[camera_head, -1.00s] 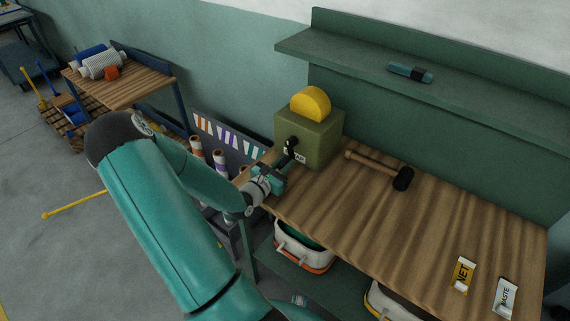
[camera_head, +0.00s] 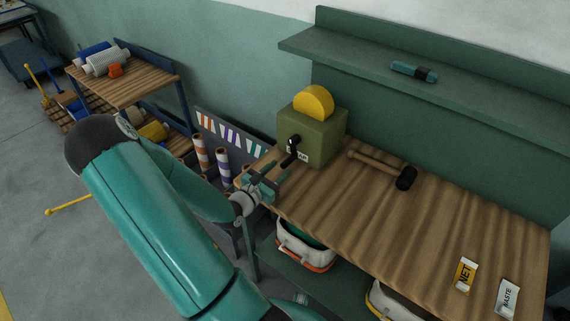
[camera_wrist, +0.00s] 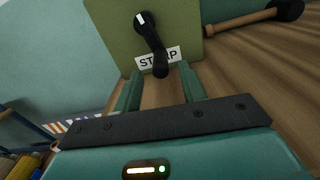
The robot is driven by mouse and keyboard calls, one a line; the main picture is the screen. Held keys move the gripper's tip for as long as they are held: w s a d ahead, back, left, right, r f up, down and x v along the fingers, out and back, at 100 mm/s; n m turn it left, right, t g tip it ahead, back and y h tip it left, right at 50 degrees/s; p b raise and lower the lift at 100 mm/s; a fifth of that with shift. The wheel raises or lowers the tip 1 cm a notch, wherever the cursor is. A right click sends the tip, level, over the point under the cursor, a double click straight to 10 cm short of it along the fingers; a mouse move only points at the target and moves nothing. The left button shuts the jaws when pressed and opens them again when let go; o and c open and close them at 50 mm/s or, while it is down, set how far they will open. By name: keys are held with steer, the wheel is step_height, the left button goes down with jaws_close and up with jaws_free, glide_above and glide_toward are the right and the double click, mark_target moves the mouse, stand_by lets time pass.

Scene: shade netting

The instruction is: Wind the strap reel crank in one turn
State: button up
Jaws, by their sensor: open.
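The strap reel is an olive-green box (camera_head: 325,143) with a yellow half-disc (camera_head: 313,101) on top, standing at the left end of the wooden bench. Its black crank (camera_head: 293,150) is on the front face, over a partly covered "STRAP" label (camera_wrist: 174,54). In the wrist view the crank (camera_wrist: 150,40) hangs down and slightly right from its hub, its handle end toward me. My gripper (camera_head: 271,181) is open and empty in front of the box. In the wrist view its fingers (camera_wrist: 160,82) stand either side of and below the handle's end, apart from it.
A wooden-handled black mallet (camera_head: 380,168) lies right of the box. A teal and black tool (camera_head: 413,71) lies on the shelf above. Tags lie at the bench's right end. Bins (camera_head: 305,249) sit below. The bench middle is clear.

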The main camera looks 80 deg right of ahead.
steer(key=v, duration=0.8)
steer(key=shift+w+a, duration=0.2)
steer(key=shift+a, duration=0.15)
